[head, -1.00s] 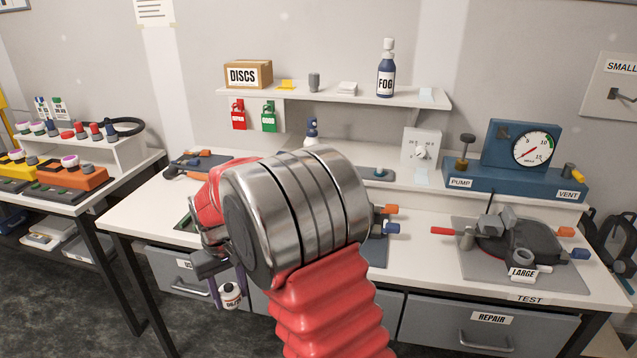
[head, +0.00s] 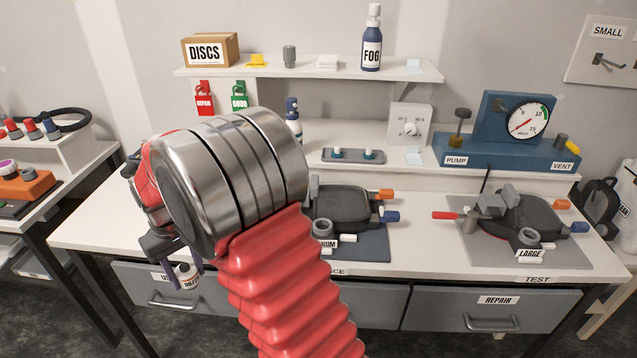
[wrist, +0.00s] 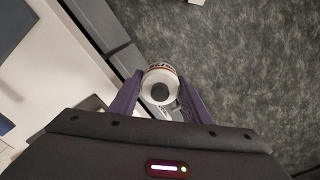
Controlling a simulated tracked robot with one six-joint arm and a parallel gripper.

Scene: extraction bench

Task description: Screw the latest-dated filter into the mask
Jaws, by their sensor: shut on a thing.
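My gripper (head: 184,262) hangs low at the left of the head view, shut on a small white filter (head: 187,278) with a dark printed label. In the wrist view my gripper (wrist: 160,94) has its purple fingers on both sides of the filter (wrist: 161,72), whose round end with a dark centre faces the camera. The date is not readable. A dark mask (head: 345,203) marked as medium, partly hidden by my arm, lies on the bench. Another dark mask (head: 530,215), labelled LARGE, lies to its right. Both have a grey round port in front and orange and blue side parts.
The white bench (head: 420,240) has grey drawers (head: 375,305) below its front edge. A blue pump with gauge (head: 515,135) stands behind the large mask. A small tray (head: 354,156) lies behind the medium mask. A side table (head: 60,195) stands left, across a gap.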

